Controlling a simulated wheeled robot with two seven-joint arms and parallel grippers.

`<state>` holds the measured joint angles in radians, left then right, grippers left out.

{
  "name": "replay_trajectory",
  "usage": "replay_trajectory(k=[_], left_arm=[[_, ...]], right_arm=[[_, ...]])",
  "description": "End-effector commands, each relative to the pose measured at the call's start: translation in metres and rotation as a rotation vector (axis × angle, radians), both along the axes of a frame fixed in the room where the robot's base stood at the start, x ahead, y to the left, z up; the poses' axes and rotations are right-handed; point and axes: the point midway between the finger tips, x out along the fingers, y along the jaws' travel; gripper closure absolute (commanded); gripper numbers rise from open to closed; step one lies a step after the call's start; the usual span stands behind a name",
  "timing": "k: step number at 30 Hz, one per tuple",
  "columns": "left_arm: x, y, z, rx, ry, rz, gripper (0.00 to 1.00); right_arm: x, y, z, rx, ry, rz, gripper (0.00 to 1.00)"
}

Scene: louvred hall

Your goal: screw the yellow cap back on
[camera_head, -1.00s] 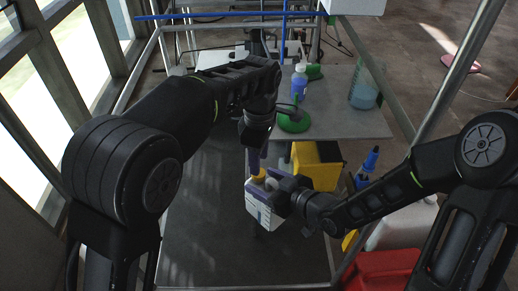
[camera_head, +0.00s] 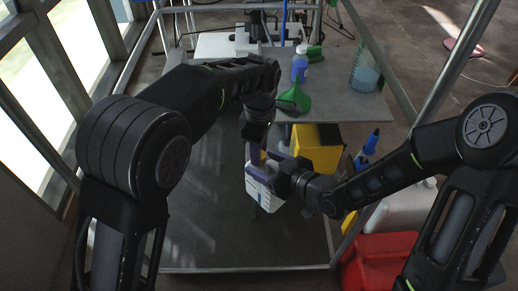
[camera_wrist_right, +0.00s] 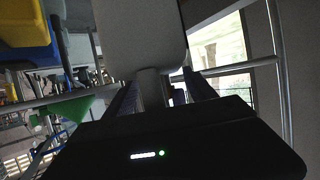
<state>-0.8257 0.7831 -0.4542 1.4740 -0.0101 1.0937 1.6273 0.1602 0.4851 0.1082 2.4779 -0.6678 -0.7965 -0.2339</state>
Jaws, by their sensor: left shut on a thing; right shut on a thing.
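In the right wrist view the jug (camera_wrist_right: 140,35) is a pale block, with a narrow grey part between the fingers of my right gripper (camera_wrist_right: 155,95). My left gripper (camera_head: 254,150) points down at the jug's top from above and is shut. The yellow cap is hidden now between the left fingers and the jug, so I cannot tell how it sits on the neck.
A grey table (camera_head: 340,100) behind holds a blue bottle (camera_head: 300,66), a green funnel (camera_head: 296,98) and a beaker (camera_head: 366,72). A yellow bin (camera_head: 318,148), blue spray bottle (camera_head: 367,148), white canister (camera_head: 402,208) and red container (camera_head: 376,260) stand right. Metal posts flank the space.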

Motion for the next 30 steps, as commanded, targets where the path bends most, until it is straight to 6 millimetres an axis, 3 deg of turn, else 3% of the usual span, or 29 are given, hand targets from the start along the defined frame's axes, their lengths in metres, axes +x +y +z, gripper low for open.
replay_trajectory(k=[5, 13, 17, 20, 30], left_arm=[[0.0003, 0.0001, 0.0005, 0.000, -0.001, 0.000, 1.00], [0.0004, 0.0000, 0.0006, 0.000, -0.001, -0.007, 1.00], [0.0008, 0.0008, 0.0004, 0.001, 0.000, -0.111, 1.00], [0.0009, 0.0009, 0.0003, 0.002, 0.002, -0.308, 1.00], [0.0011, 0.0013, -0.0004, 0.018, 0.010, -1.297, 1.00]], right_arm=[[0.0004, 0.0006, 0.0014, 0.001, -0.004, 0.001, 1.00], [0.0003, 0.0007, 0.0013, 0.001, -0.003, 0.002, 1.00], [0.0003, 0.0007, 0.0013, 0.001, -0.003, 0.002, 1.00], [0.0003, 0.0007, 0.0013, 0.001, -0.003, 0.002, 1.00], [0.0002, 0.0008, 0.0013, 0.001, -0.003, 0.002, 1.00]])
